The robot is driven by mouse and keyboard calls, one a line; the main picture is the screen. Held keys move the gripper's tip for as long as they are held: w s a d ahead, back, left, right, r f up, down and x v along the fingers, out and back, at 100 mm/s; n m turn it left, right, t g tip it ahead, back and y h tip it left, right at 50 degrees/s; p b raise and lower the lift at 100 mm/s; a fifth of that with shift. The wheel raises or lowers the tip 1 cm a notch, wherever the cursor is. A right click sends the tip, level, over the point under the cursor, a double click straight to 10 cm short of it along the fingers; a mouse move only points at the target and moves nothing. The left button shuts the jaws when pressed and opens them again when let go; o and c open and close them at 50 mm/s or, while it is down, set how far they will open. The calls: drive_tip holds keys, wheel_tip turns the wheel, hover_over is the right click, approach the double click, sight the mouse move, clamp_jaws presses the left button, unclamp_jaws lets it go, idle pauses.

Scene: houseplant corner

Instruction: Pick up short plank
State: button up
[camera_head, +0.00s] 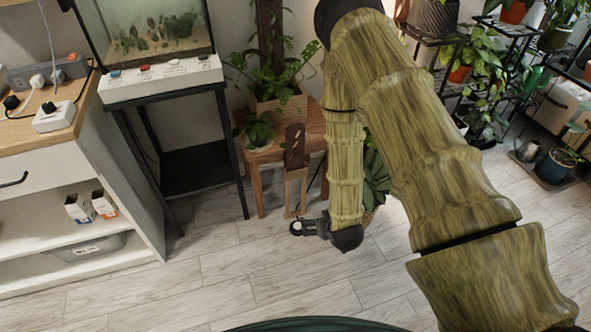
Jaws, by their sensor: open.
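A small dark brown wooden board (294,147) stands upright at the front of a low wooden plant table (256,157). Below it is a paler, narrow upright wooden piece (295,192) in front of the table. I cannot tell for sure which of these is the short plank. My gripper (297,228) is black and open, pointing left, low over the floor just below the foot of the pale piece. It looks empty and apart from the dark board. My arm hides the table's right side.
A black stand with an aquarium (160,75) is left of the table. A white cabinet (128,190) with power strips is farther left. Potted plants (262,130) stand on the table, with more on black racks at right. The pale plank floor (215,270) in front is clear.

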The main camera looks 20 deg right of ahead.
drive_tip(key=w+d+f+t+b, duration=0.15)
drive_tip(key=w+t+b, duration=0.35)
drive_tip(key=w+b, duration=0.65)
drive_tip(key=t+b, duration=0.5)
drive_tip(key=b, duration=0.2)
approach(296, 142)
drive_tip(key=shift+n+y, duration=0.3)
drive_tip(key=shift+n, duration=0.1)
drive_tip(key=w, duration=0.1)
drive_tip(key=w+b, duration=0.1)
drive_tip(key=w, duration=0.3)
drive_tip(key=shift+w+d+f+b, duration=0.1)
drive_tip(key=shift+d+f+b, duration=0.15)
drive_tip(key=shift+d+b, duration=0.1)
drive_tip(key=w+b, duration=0.1)
drive_tip(key=w, duration=0.1)
drive_tip(key=w+a+b, duration=0.1)
drive_tip(key=w, duration=0.1)
drive_tip(key=shift+r+b, duration=0.2)
drive_tip(key=shift+b, duration=0.1)
drive_tip(key=shift+w+r, duration=0.15)
drive_tip(key=shift+w, duration=0.5)
drive_tip(key=shift+c, duration=0.2)
drive_tip(key=c, duration=1.5)
